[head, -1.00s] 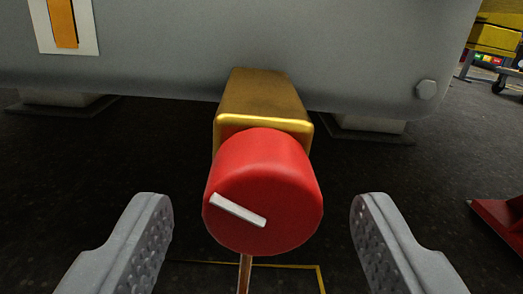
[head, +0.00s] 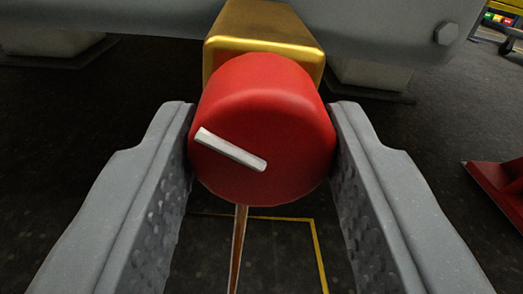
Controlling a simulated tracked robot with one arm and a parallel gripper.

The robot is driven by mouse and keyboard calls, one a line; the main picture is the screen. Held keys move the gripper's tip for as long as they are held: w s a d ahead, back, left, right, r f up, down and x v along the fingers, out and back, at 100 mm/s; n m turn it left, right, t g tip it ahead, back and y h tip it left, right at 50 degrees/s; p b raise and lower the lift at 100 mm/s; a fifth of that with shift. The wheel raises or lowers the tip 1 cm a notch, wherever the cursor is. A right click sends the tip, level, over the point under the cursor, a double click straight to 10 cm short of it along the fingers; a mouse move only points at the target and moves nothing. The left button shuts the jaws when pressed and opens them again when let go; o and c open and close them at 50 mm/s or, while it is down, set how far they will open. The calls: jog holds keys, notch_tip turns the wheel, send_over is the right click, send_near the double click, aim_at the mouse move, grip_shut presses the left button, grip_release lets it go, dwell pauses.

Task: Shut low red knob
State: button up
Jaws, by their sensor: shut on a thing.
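The low red knob (head: 265,105) is a round red cylinder on a brass block (head: 262,27) under the grey tank body. A white bar on its face slants from upper left to lower right. My gripper (head: 262,125) is shut on the knob, with one grey, dimpled finger against its left side and the other against its right side. A thin brown stream or rod (head: 238,245) hangs straight below the knob.
The grey tank (head: 130,15) spans the top, with a bolt (head: 446,34) at its right and feet on the floor. A yellow line (head: 319,255) marks the dark floor below. A red object (head: 500,185) lies at the right edge.

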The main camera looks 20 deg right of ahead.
jog(key=shift+r+p, duration=0.15)
jog(key=shift+p, duration=0.15)
jog(key=shift+a+n+p, duration=0.1)
jog(key=shift+n+p, duration=1)
jog(key=shift+p, duration=0.05)
jog(key=n, duration=0.2)
jog(key=shift+n, duration=0.4)
jog(key=n, duration=0.1)
jog(key=n+b, duration=0.1)
jog(key=n, duration=0.3)
jog(key=shift+f, duration=0.25)
jog(key=shift+n+y+b, duration=0.3)
jog(key=shift+n+b, duration=0.6)
jog(key=shift+n, duration=1.4)
jog(key=o, duration=0.8)
jog(key=shift+o, duration=0.9)
